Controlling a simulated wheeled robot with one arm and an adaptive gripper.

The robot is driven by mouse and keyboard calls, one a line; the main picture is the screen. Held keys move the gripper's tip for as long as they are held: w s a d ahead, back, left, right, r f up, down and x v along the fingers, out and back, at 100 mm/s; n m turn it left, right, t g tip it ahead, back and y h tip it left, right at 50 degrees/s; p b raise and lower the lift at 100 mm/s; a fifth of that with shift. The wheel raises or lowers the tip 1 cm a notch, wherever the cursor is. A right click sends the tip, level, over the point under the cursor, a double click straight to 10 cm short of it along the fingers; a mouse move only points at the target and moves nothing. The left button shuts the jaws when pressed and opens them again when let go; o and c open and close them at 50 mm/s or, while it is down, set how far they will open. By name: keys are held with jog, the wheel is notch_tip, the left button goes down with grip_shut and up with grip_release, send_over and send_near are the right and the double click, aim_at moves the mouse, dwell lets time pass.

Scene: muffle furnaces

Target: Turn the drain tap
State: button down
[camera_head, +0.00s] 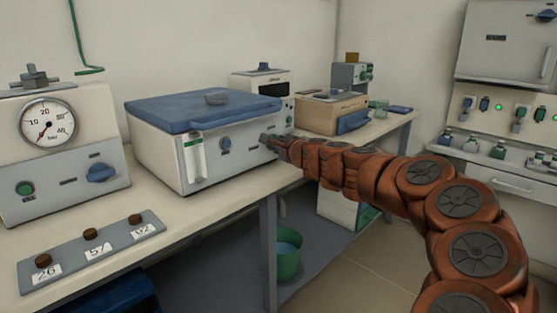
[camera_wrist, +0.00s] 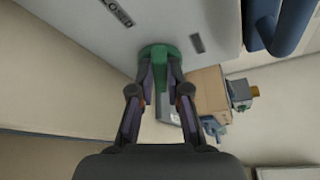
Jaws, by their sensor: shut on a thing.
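The green drain tap (camera_wrist: 158,50) shows in the wrist view on the pale front panel of the box with the blue lid (camera_head: 200,110). Its round base sits against the panel and its narrow handle points down in the picture, between my fingers. My gripper (camera_wrist: 160,76) is shut on the handle, one finger on each side. In the head view my gripper (camera_head: 270,142) reaches the right part of the box's front. The tap is hidden there behind my gripper.
A pressure gauge unit (camera_head: 55,150) stands at the left of the bench. A plate with dark knobs (camera_head: 75,262) lies in front of it. A tan device (camera_head: 318,112) stands behind my gripper. A green bucket (camera_head: 288,262) is below the bench.

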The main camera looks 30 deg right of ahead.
jog(key=n+b, duration=0.1)
jog(key=b, duration=0.2)
jog(key=f+n+t+b, duration=0.1)
jog(key=n+b, duration=0.1)
jog(key=b, duration=0.1)
jog(key=shift+a+f+h, duration=0.1)
jog(key=shift+h, duration=0.3)
jog(key=n+t+b, duration=0.1)
jog(key=b, duration=0.1)
jog(key=shift+n+b, duration=0.3)
jog(key=c, duration=1.1)
grip_release()
jog(key=shift+r, duration=0.2)
jog(key=shift+c, duration=0.2)
jog(key=s+a, duration=0.2)
jog(key=s, duration=1)
